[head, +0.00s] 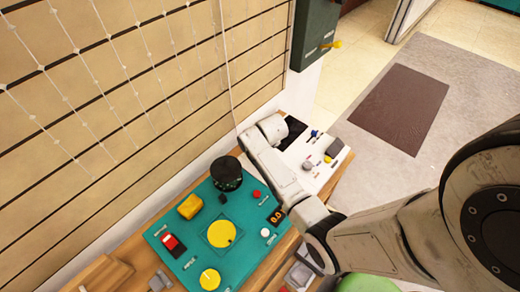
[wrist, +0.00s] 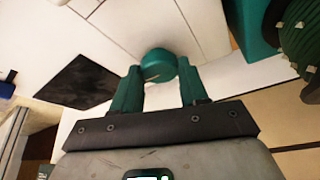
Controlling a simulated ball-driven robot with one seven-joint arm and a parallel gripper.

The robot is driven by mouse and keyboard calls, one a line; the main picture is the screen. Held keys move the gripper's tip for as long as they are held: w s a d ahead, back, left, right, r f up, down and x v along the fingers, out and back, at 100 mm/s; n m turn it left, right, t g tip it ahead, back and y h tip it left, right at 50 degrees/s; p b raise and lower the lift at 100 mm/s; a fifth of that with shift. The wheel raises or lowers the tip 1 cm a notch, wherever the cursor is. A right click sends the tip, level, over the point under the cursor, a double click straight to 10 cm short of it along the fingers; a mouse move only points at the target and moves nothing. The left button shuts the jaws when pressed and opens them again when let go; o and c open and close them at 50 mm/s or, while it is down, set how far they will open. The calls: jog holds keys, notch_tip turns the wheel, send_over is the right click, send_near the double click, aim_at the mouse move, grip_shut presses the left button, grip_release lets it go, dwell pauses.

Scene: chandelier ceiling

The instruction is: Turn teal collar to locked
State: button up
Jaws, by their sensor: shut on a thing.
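The teal collar (wrist: 158,64) is a round knob standing on a white panel, upper middle of the wrist view. A small light mark shows at its lower right side. My gripper (wrist: 159,76) has its two teal fingers on either side of the collar, shut on it. Whether the collar is locked cannot be told. In the head view the collar and my fingers are hidden behind my arm. The white panel (head: 309,174) shows there beside my arm.
A black square (wrist: 76,82) lies on the white panel. A teal board (head: 190,222) adjoins it on the left, with a tall dark ribbed knob (head: 226,174), a yellow disc (head: 221,233) and a red switch (head: 170,242). A slatted wall (head: 120,110) stands behind.

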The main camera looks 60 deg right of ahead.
jog(key=o, duration=1.1)
jog(key=shift+c, duration=0.2)
jog(key=v, duration=1)
jog(key=shift+s+r+p, duration=0.2)
jog(key=shift+r+p, duration=0.15)
jog(key=shift+p, duration=0.05)
jog(key=shift+a, duration=0.15)
jog(key=s+a+n, duration=0.1)
jog(key=a, duration=0.3)
jog(key=s+a+f+n+y, duration=0.1)
jog(key=a, duration=0.3)
jog(key=s+a+f+n, duration=0.1)
jog(key=a, duration=0.3)
jog(key=shift+s+a+g+y, duration=0.15)
jog(key=shift+s+g+y, duration=0.15)
jog(key=shift+s, duration=0.1)
jog(key=s+a+r+n+g+y, duration=0.1)
jog(key=s+a+n, duration=0.3)
jog(key=s+a, duration=0.6)
jog(key=shift+s+a+r+g, duration=0.15)
jog(key=shift+s+a+g, duration=0.2)
jog(key=shift+g, duration=0.05)
